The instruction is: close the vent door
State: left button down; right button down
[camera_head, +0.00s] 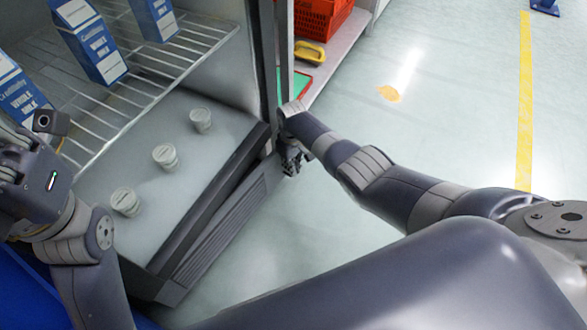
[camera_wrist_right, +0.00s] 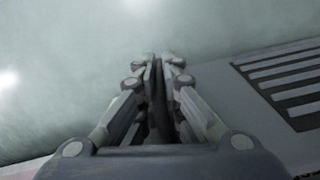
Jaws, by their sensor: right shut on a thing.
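The vent door (camera_head: 216,240) is the long grey slatted panel at the foot of the fridge in the head view. It stands at a slant, with a dark gap between it and the fridge body. My right gripper (camera_head: 291,162) is low at the panel's far right end. In the right wrist view the vent door (camera_wrist_right: 225,100) shows its dark slots at the right. The right gripper's fingers (camera_wrist_right: 160,62) are close together there, at the panel's edge, and hide what is between them. My left gripper (camera_head: 14,165) is at the left edge, its fingertips mostly hidden.
The open fridge holds blue milk cartons (camera_head: 90,45) on a wire shelf (camera_head: 150,70) and white capped bottles (camera_head: 165,156) below. A rack (camera_head: 335,50) with a red crate (camera_head: 318,15) stands behind.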

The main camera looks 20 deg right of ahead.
jog(key=c, duration=1.7)
grip_release()
jog(key=shift+d, duration=0.1)
jog(key=shift+r, duration=6)
